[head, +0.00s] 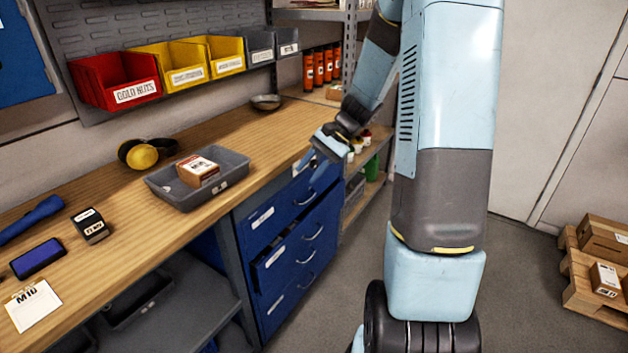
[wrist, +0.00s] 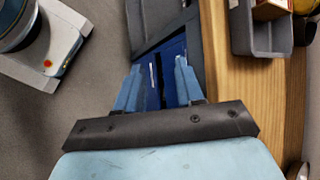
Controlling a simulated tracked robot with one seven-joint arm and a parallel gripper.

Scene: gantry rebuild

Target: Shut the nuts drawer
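A blue drawer cabinet (head: 246,240) stands under the wooden bench, with several drawers that have silver handles and white labels too small to read. One drawer in its upper-middle part (head: 297,250) sticks out a little, with a dark gap along its top edge; I cannot tell from its label whether it is the nuts drawer. My gripper (head: 312,172) is beside the bench edge, above the cabinet front. In the wrist view my gripper (wrist: 158,68) has its two blue fingers apart with nothing seen between them, and the blue cabinet (wrist: 172,75) shows beyond.
Colored bins (head: 115,82) hang above. Grey floor in front of the cabinet is clear. A pallet with boxes (head: 590,275) stands right.

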